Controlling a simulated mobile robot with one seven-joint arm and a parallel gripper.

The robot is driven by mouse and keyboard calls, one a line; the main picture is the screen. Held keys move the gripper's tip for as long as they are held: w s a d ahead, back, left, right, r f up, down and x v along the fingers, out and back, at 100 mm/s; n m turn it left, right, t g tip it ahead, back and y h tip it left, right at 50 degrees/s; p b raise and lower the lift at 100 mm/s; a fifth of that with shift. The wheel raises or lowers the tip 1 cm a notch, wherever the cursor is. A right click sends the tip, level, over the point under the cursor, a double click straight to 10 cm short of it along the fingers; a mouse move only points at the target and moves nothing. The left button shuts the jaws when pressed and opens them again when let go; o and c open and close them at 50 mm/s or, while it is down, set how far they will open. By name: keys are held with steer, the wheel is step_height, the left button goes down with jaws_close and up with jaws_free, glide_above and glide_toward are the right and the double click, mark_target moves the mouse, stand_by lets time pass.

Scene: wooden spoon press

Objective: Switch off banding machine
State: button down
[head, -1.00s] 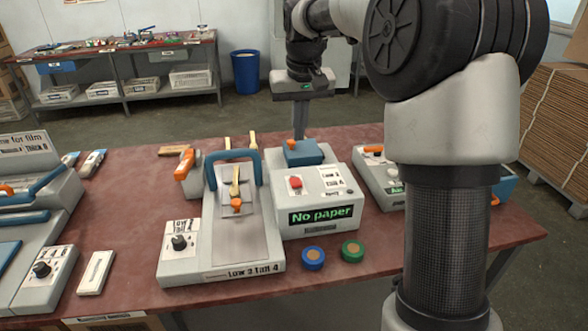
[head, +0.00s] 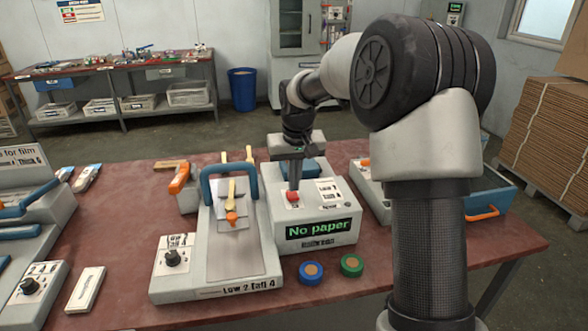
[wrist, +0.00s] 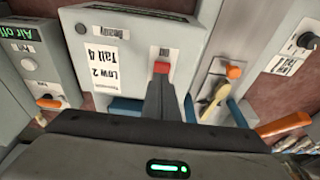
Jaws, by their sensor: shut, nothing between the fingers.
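The banding machine (head: 338,208) is a pale grey box on the red table, with a lit green display reading "No paper" on its front. Its red button (head: 293,197) is on the sloped top panel, at the left; it also shows in the wrist view (wrist: 161,67). My gripper (head: 293,188) is shut and empty, pointing down with its fingertips right at the red button. They appear to touch it, though I cannot tell whether it is pressed in. In the wrist view my shut fingers (wrist: 161,85) end at the button.
Left of the machine stands a grey press with a blue handle (head: 230,170), a wooden spoon (head: 231,195) and a black knob (head: 172,257). Blue (head: 311,272) and green (head: 352,265) rolls lie in front. Another grey machine (head: 371,190) stands to the right.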

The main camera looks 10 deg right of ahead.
steer(key=shift+s+f, duration=0.1)
steer(key=shift+f, duration=0.45)
steer(key=shift+f+b, duration=0.25)
steer(key=shift+b, duration=0.15)
steer(key=b, duration=0.1)
steer(key=f+t+b, duration=0.1)
steer(key=b, duration=0.1)
steer(key=shift+s+f, duration=0.1)
steer(key=shift+s, duration=0.15)
steer(key=shift+r, duration=0.45)
steer(key=shift+w, duration=0.1)
steer(key=shift+w+r+p, duration=0.15)
steer(key=shift+w+p, duration=0.5)
steer(key=shift+p, duration=0.05)
